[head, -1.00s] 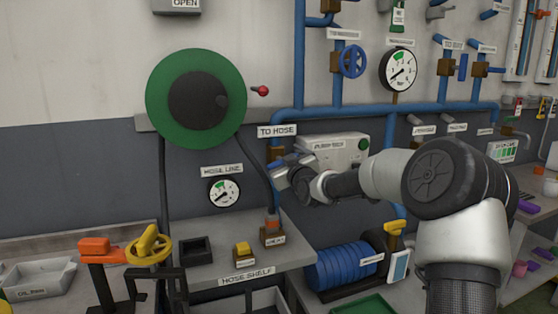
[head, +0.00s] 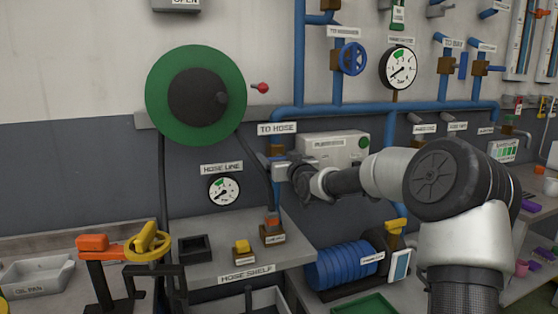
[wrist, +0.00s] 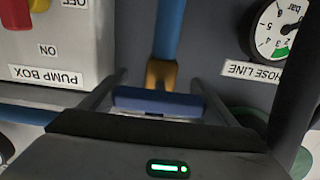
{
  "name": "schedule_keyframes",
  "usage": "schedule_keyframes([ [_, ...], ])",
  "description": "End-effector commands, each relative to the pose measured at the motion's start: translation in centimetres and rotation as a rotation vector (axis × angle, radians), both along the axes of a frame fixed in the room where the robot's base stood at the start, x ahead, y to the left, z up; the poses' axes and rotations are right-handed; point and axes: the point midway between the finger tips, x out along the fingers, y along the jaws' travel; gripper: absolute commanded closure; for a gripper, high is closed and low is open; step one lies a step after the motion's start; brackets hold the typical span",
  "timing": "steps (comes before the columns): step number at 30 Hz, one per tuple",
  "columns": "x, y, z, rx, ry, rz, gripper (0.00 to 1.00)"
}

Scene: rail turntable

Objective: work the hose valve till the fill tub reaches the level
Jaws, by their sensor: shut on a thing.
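The hose valve is a brass body (wrist: 160,74) with a blue lever (wrist: 157,101), on a blue pipe below the TO HOSE sign (head: 277,129). In the wrist view the lever lies crosswise between my fingers. My gripper (head: 274,168) is shut on the lever; in the head view the gripper and wrist hide much of the valve. The hose line gauge (head: 224,190) is left of the valve, with its needle left of the green band. It also shows in the wrist view (wrist: 282,28). I cannot make out the fill tub.
The pump box (head: 332,148) is just right of my gripper. Below is the hose shelf (head: 230,262) with a yellow block (head: 242,248) and a hose fitting (head: 272,232).

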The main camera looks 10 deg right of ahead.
Motion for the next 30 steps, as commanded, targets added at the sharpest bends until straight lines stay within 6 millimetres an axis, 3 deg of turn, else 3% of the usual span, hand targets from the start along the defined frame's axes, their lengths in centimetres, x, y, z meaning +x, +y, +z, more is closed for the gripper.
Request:
schedule_keyframes([
  [8, 0.0, 0.0, 0.0, 0.017, 0.004, 0.0, 0.41],
  [9, 0.0, 0.0, 0.0, 0.017, 0.004, 0.0, 0.17],
  [12, 0.0, 0.0, 0.0, 0.016, 0.004, 0.0, 0.0],
  [23, -0.8, -0.3, 0.1, 0.012, 0.002, -0.001, 0.0],
  [30, -5.5, -1.2, 0.2, 0.008, 0.004, -0.002, 0.0],
])
